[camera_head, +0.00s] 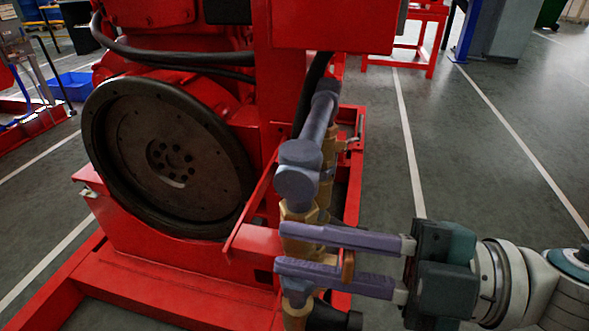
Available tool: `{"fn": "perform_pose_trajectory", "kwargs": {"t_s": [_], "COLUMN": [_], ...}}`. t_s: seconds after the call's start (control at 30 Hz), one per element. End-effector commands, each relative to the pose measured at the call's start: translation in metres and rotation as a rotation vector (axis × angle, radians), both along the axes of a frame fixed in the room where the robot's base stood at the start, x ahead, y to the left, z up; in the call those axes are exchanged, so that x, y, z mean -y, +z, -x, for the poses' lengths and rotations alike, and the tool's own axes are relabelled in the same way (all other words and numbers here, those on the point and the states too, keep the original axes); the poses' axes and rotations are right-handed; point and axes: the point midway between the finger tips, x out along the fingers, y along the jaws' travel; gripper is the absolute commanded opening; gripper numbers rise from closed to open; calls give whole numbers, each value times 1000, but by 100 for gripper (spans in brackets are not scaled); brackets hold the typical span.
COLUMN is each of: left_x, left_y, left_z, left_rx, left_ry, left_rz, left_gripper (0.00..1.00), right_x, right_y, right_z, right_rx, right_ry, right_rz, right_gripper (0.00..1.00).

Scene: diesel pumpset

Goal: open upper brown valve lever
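A pipe assembly with a grey-violet pipe (297,178) and brass-brown valve fittings (299,213) runs along the right side of the red pumpset. My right gripper (277,247) reaches in from the right with two violet fingers spread apart, one above the other in the picture. Its fingertips overlap the brass fittings. A small orange-brown lever part (348,267) shows in the gap between the fingers; I cannot tell whether they touch it. Another small lever-like part (352,144) sits higher up and farther back. The fingers hide part of the valve. My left gripper is not in view.
The red pumpset (180,254) with its dark flywheel (165,158) fills the left and middle. A black hose (312,92) hangs above the pipe. The grey floor (470,145) at right is clear. A red stand (408,65) is at the back.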

Motion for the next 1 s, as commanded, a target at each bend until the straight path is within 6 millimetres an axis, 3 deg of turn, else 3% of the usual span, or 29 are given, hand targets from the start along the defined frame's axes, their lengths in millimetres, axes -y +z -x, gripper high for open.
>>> {"fn": "perform_pose_trajectory", "kwargs": {"t_s": [0.03, 0.27, 0.57, 1.0], "left_x": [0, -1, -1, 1], "left_y": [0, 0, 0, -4], "left_z": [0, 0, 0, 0], "left_rx": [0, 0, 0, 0], "left_ry": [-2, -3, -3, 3], "left_rz": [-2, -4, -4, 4], "left_gripper": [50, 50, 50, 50], "right_x": [0, 0, 4, 78], "right_y": [0, 0, -1, -2], "right_z": [0, 0, 1, 25], "right_rx": [1, 1, 0, 0], "right_ry": [0, 0, -1, -1], "right_rz": [-1, 0, 2, 4], "right_gripper": [30, 55, 55, 55]}}
